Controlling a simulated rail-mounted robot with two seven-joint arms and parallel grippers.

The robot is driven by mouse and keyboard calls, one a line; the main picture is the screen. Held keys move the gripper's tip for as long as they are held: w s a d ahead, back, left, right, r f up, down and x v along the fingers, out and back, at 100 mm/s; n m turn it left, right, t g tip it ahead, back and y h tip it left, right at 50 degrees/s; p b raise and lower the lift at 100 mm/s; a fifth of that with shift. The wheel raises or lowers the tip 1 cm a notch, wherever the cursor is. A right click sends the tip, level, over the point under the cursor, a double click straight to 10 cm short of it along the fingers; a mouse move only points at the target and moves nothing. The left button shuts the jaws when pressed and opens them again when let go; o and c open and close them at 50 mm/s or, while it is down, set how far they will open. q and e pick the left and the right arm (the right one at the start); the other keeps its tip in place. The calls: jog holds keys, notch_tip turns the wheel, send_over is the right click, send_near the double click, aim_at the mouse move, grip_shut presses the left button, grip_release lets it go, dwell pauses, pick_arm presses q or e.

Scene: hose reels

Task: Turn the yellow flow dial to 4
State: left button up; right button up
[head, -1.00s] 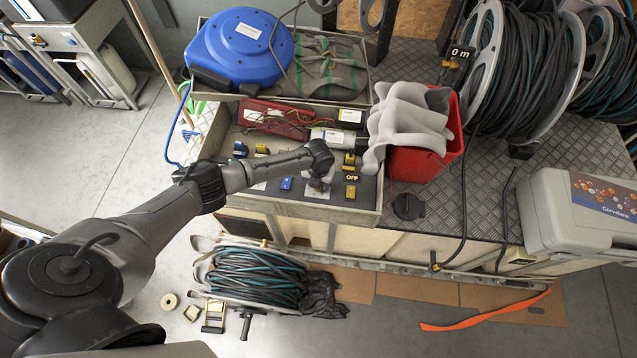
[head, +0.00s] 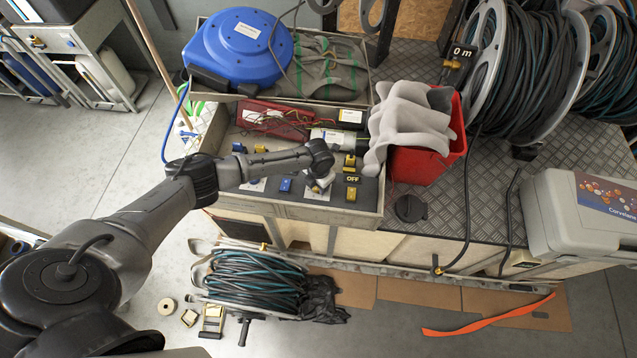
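Small yellow knobs stand on a dark control panel (head: 367,198) in a grey tray. One yellow knob (head: 349,161) is just right of my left wrist, and another yellow knob (head: 351,193) sits below a black "OFF" display (head: 352,179). I cannot tell which is the flow dial, and no dial numbers are readable. My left arm reaches in from the left, its wrist bent down over the panel. My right gripper is out of view.
Blue knobs (head: 285,185) are close by on the panel. A red bin (head: 430,163) with grey cloth (head: 408,125) stands directly right of it. A blue hose reel (head: 238,50) is behind, and large cable reels (head: 530,75) are at right. The plate around the black cap (head: 410,208) is fairly clear.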

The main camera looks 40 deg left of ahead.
pick_arm(q)
jog(key=o, duration=0.9)
jog(key=shift+o, duration=0.2)
notch_tip(320, 180, up, 14)
jog(key=p, duration=0.1)
jog(key=shift+p, duration=0.4)
jog(key=shift+f, duration=0.1)
